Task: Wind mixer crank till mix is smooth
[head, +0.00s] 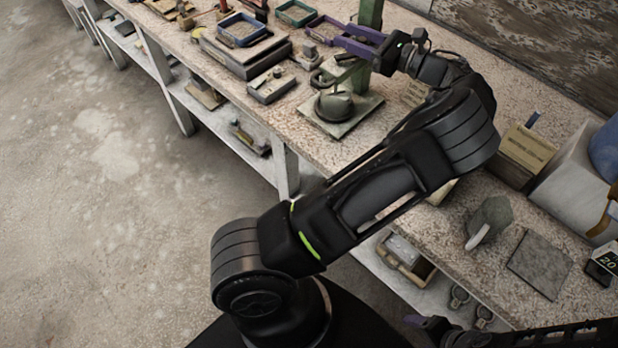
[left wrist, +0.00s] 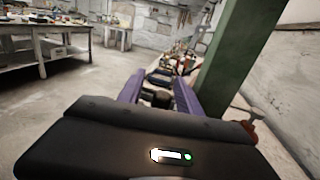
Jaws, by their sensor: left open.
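The mixer stands on the bench, with a green column (head: 370,14), a grey bowl (head: 334,104) and a flat base plate (head: 364,112). The column also shows in the left wrist view (left wrist: 238,55). My left gripper (head: 348,38) has purple fingers, open, beside the column and above the bowl. In the left wrist view the open fingers (left wrist: 158,85) have a dark rounded part (left wrist: 155,98) between or just beyond them; I cannot tell whether it is the crank handle. The mix inside the bowl cannot be made out. My right gripper (head: 428,324) is at the bottom edge, dark and partly cut off.
Trays (head: 241,30), a grey block (head: 270,86) and small tools crowd the bench left of the mixer. A grey cone-like piece (head: 489,217), a flat slab (head: 540,263) and a labelled box (head: 525,150) lie to the right. The concrete floor (head: 110,200) is open at left.

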